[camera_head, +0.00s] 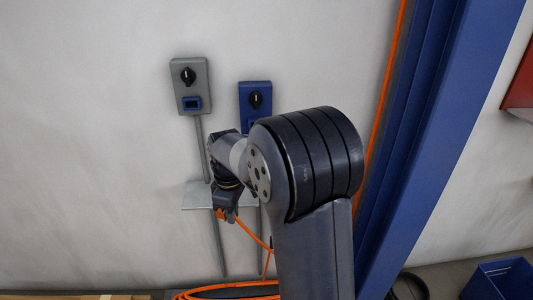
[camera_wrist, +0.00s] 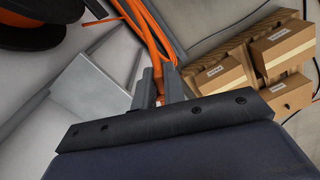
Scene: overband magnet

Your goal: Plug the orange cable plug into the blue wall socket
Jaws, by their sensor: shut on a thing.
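My gripper (camera_head: 226,214) is shut on the orange plug (camera_head: 232,216), low in front of the wall near a small grey shelf. In the wrist view the fingers (camera_wrist: 160,90) close on an orange piece (camera_wrist: 160,96), mostly hidden between them. The orange cable (camera_head: 254,234) hangs down from the gripper toward the floor. A blue wall box (camera_head: 255,95) with a black knob is above and right of my gripper; its lower part is hidden by my arm.
The grey shelf (camera_head: 193,198) juts from the wall beside my gripper. Grey conduits (camera_head: 202,150) run down the wall. A blue post (camera_head: 425,130) stands at the right. Cardboard boxes (camera_wrist: 222,78) lie on a pallet in the wrist view. A blue bin (camera_head: 500,280) is at lower right.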

